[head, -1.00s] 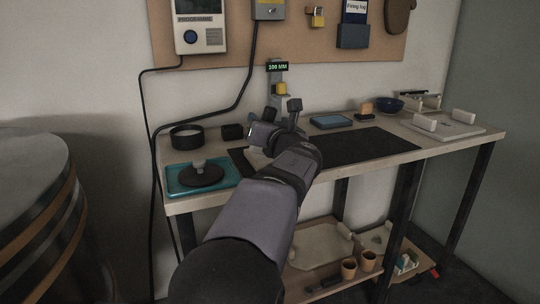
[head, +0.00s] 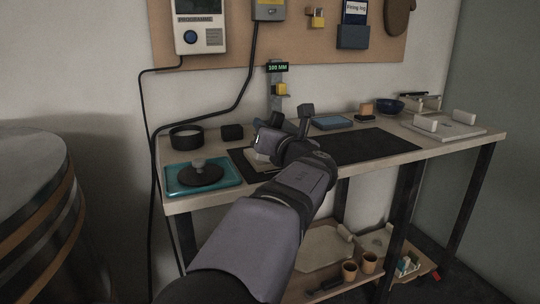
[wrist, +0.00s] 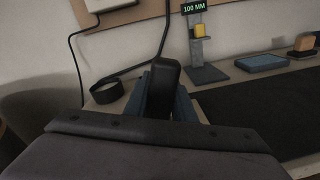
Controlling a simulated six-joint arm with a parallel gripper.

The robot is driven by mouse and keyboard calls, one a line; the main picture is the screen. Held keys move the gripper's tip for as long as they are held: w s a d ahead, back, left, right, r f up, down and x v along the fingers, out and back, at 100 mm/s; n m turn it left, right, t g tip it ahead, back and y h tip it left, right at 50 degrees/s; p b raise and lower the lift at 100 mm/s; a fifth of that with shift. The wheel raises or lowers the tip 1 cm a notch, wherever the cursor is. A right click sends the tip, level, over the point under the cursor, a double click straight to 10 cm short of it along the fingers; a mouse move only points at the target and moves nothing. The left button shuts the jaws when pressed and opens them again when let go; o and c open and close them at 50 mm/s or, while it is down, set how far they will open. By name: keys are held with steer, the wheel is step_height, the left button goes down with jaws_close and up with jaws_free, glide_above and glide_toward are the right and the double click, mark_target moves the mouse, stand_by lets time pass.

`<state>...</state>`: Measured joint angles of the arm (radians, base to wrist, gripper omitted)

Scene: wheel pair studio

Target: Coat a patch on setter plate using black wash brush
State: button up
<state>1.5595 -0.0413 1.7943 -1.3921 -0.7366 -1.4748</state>
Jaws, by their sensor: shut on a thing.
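My gripper (wrist: 166,100) is shut on a black, round-ended piece (wrist: 165,76), which I take for the handle of the wash brush. The blue-grey fingers stand on both sides of it. Its lower end and any bristles are hidden. In the head view my gripper (head: 266,143) is over the left part of the bench, in front of the small display stand. A pale flat plate (head: 255,160) shows partly beneath it on the dark mat, mostly covered by my arm; it may be the setter plate. I cannot tell whether the brush touches it.
A teal tray (head: 233,180) with a dark disc (head: 202,175) lies at the bench's left front. Behind are a black ring (head: 187,137), a black block (head: 231,132) and the display stand (head: 277,92). A pale board (head: 465,130) with white posts is far right. The dark mat (head: 375,146) is clear right of my arm.

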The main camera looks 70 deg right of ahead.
steer(key=shift+d, duration=0.1)
steer(key=shift+x, duration=2.2)
steer(key=shift+w+f, duration=0.1)
steer(key=shift+f, duration=0.1)
steer(key=shift+r, duration=0.25)
steer(key=shift+x, duration=2.2)
steer(key=shift+w, duration=0.15)
steer(key=shift+a, duration=0.2)
steer(key=shift+f+b+v, duration=0.2)
steer(key=shift+b+v, duration=0.35)
steer(key=shift+v, duration=1.7)
steer(key=shift+d, duration=0.15)
